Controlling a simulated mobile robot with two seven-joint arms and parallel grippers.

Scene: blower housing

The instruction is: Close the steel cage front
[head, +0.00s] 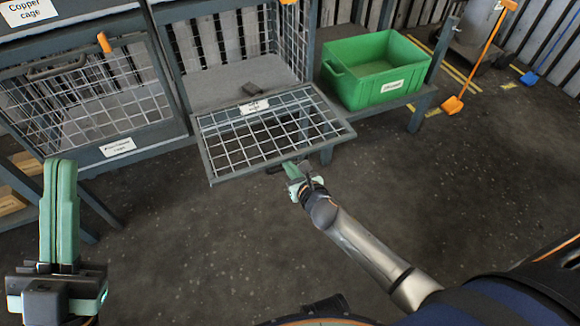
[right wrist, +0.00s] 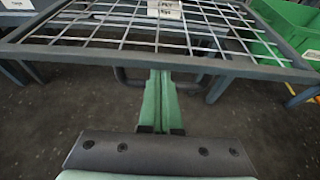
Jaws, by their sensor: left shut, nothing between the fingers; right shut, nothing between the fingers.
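The steel cage front (head: 230,150), a mesh panel in a grey frame with a small white label, is folded down and juts out from the middle cage, so that cage stands open. My right gripper (head: 290,168) is shut and empty at the near edge of the panel, with its fingertips partly hidden. In the right wrist view the closed green fingers (right wrist: 161,75) point at the panel's near bar (right wrist: 100,54), their tips just under it. A dark handle bar (right wrist: 126,78) shows below that edge. My left gripper (head: 60,162) is shut and empty, upright at the far left.
The left cage (head: 90,95) has its mesh front up. A green bin (head: 372,70) stands on the bench at right. An orange-handled tool (head: 480,58) stands behind. The floor in front is clear.

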